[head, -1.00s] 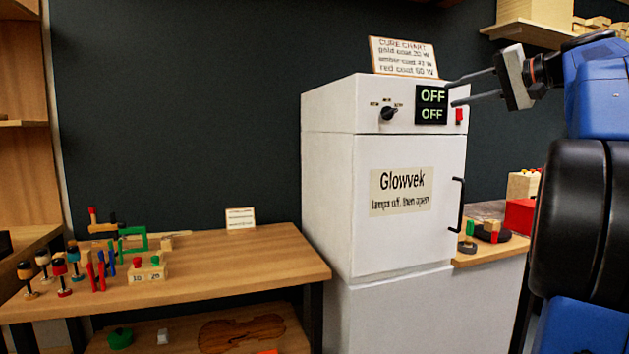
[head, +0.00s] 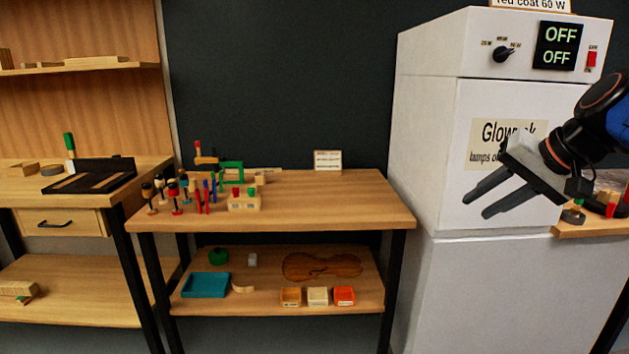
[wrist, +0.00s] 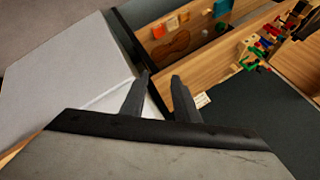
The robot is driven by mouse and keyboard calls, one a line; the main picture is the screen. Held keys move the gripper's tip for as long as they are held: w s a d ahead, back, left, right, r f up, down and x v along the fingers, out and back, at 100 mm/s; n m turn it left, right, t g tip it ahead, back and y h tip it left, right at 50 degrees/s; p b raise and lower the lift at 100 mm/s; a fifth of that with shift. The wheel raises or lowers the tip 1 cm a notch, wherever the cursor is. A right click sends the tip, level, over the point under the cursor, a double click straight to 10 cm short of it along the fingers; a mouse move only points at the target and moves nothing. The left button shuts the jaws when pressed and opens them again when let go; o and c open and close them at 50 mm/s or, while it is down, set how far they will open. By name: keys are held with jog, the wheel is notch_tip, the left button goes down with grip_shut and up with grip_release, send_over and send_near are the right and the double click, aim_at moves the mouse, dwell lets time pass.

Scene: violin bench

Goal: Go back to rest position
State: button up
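My gripper (head: 476,200) is in front of the white cabinet door in the head view, pointing left and slightly down. Its two fingers are apart with nothing between them. In the wrist view the open fingers (wrist: 160,85) point toward the bench, with the cabinet to their left. The white Glowvek cabinet (head: 435,130) has its door shut, and both lines of its display (head: 558,46) read OFF. The red switch (head: 592,60) is beside the display. My arm hides part of the door and its label.
A wooden bench (head: 360,205) with clamps and small tools stands left of the cabinet. Its lower shelf (head: 240,315) holds a violin plate (head: 321,266), a blue tray (head: 206,285) and small boxes. A second desk (head: 90,200) stands far left. A side table (head: 585,229) is at right.

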jog(key=s+a+f+n+g+h, duration=0.1)
jog(key=s+a+f+n, duration=0.1)
jog(key=s+f, duration=0.6)
jog(key=s+a+f+n+g+h, duration=0.1)
jog(key=s+f+n+h, duration=0.1)
jog(key=s+f, duration=0.6)
notch_tip(320, 180, down, 8)
jog(key=shift+s+a+r+n+h, duration=0.1)
jog(key=shift+s+a+n+h, duration=0.2)
jog(key=shift+n, duration=0.5)
jog(key=shift+w+a, duration=0.1)
